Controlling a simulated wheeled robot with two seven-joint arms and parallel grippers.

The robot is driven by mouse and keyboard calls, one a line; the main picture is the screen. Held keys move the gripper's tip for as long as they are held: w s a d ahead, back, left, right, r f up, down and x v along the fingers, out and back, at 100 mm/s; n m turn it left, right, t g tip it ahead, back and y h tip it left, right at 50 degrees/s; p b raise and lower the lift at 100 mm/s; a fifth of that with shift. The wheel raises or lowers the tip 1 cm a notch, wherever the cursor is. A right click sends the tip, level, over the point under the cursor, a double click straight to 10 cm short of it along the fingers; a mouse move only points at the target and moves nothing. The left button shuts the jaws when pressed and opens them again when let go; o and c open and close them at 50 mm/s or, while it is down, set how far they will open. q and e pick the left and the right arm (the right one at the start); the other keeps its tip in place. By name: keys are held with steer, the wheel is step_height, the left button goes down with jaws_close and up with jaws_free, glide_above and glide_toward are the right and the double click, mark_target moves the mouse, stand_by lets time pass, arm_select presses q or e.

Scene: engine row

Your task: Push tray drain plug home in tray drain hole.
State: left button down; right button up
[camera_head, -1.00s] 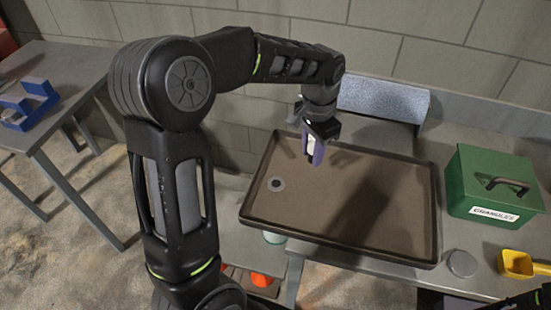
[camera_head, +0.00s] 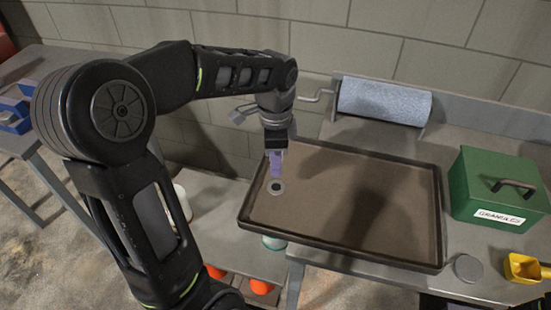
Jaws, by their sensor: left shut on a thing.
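The shallow brown tray (camera_head: 350,215) with a dark rim lies on the grey bench. I cannot tell whether the plug touches the ring. The hole's dark centre still shows. My right gripper is not in view.
A green box (camera_head: 488,189) with a handle stands right of the tray. A yellow scoop (camera_head: 522,268) and a grey disc (camera_head: 467,268) lie at the front right. A blue-grey roll (camera_head: 384,101) with a crank is behind the tray. The tray's middle and right are empty.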

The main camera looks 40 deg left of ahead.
arm_select(q)
steer(key=b, duration=0.3)
glide_above(275, 180)
steer(key=s+d, duration=0.2)
steer(key=shift+a+f, duration=0.15)
steer(key=shift+f, duration=1.15)
steer(key=shift+a+f, duration=0.1)
steer(key=shift+f, duration=1.25)
steer(key=shift+f+b, duration=0.8)
steer(key=shift+f, duration=0.45)
steer(key=shift+r, duration=0.25)
steer(key=shift+r+p, duration=0.75)
steer(key=shift+p, duration=0.15)
stand_by(0.7)
steer(key=shift+f+b, duration=0.45)
steer(key=shift+f, duration=0.55)
steer(key=c, duration=1)
jaws_free()
steer(key=shift+c, duration=0.2)
